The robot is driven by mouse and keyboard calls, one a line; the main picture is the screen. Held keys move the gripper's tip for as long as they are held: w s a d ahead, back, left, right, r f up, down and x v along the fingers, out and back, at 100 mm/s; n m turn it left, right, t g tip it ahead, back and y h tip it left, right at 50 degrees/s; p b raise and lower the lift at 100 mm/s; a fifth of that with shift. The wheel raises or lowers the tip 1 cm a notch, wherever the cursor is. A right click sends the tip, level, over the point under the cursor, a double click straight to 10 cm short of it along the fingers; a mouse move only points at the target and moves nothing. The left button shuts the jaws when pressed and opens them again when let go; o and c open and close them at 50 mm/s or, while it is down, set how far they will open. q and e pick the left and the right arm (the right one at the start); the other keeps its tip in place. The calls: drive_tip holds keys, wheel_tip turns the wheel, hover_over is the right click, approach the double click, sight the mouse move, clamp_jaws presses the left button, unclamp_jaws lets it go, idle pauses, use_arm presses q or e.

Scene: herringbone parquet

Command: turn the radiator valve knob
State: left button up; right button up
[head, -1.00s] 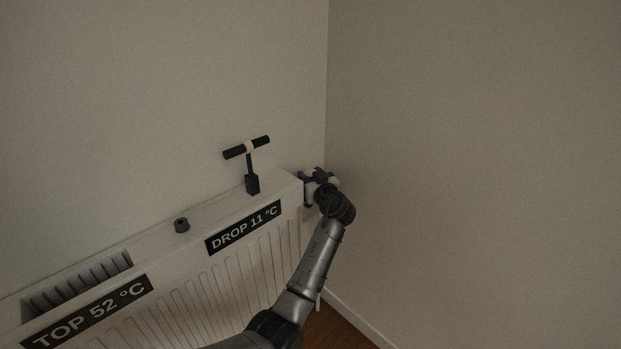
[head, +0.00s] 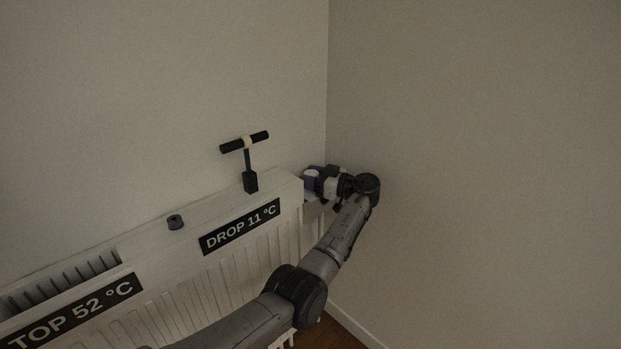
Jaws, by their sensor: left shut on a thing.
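A white radiator (head: 225,262) stands along the left wall and runs toward the room corner. At its far right end my left gripper (head: 312,180) is shut on the valve knob, at about the height of the radiator's top. The gripper covers most of the knob, so its shape and any marking cannot be read. My left arm comes in from the lower left, in front of the radiator. My right gripper is not in view.
A black T-handled key (head: 250,170) stands upright on the radiator top. A small dark cap (head: 176,222) sits left of it. Labels read "DROP 11 °C" (head: 241,227) and "TOP 52 °C" (head: 75,310). The right wall is bare and close to the arm.

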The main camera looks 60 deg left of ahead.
use_arm(q)
drive_tip(key=shift+n+g+h, duration=0.4)
drive_tip(key=shift+g, duration=0.2)
drive_tip(key=shift+f, duration=0.1)
drive_tip(key=o, duration=0.9)
drive_tip(key=shift+o, duration=0.2)
drive_tip(key=shift+m+t+y, duration=0.4)
drive_tip(key=shift+t, duration=0.2)
